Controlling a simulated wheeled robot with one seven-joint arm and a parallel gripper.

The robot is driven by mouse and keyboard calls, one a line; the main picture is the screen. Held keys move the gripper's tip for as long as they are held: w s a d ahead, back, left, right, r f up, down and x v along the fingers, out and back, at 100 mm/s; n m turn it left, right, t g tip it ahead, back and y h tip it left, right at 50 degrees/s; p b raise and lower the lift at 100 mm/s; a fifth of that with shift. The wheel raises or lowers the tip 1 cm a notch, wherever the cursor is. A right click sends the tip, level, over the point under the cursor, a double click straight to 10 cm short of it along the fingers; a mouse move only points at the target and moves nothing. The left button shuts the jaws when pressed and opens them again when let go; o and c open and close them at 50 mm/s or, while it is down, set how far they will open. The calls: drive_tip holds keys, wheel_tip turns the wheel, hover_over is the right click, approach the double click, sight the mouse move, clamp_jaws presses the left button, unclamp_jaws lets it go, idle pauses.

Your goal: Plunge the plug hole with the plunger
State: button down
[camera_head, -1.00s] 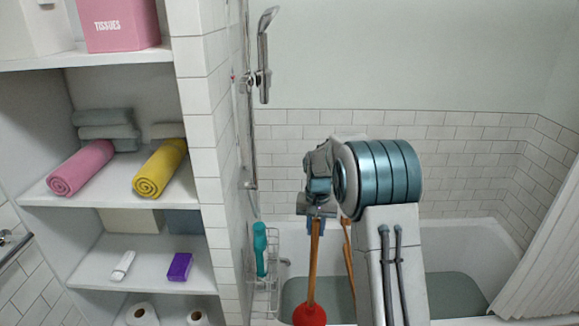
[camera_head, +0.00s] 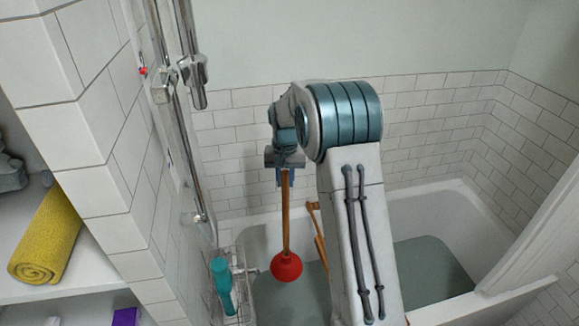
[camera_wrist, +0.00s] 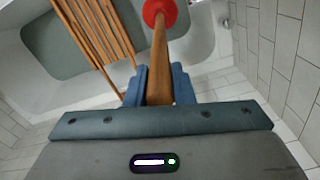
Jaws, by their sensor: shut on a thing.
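The plunger (camera_head: 286,225) has a wooden handle and a red rubber cup. The white bathtub (camera_head: 462,205) holds greyish water (camera_head: 430,262). I cannot make out the plug hole in either view. Whether the cup touches the water is unclear.
A wooden slatted rack (camera_wrist: 95,32) lies across the tub, partly hidden by my arm in the head view. A wire caddy with a teal bottle (camera_head: 222,285) stands at the tub's left end.

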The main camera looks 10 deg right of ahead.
drive_tip(key=shift+w, duration=0.25)
drive_tip(key=shift+w+d+f, duration=0.1)
drive_tip(key=shift+f, duration=0.15)
wheel_tip(320, 180, down, 42)
drive_tip(key=b, duration=2.4)
drive_tip(key=shift+f, duration=0.2)
idle(0.4)
drive_tip(key=shift+f+b, duration=1.5)
drive_tip(key=shift+f, duration=0.3)
drive_tip(key=shift+r+p, duration=0.7)
drive_tip(key=shift+r, duration=0.6)
drive_tip(key=shift+s+f, duration=0.15)
drive_tip(key=shift+s, duration=0.05)
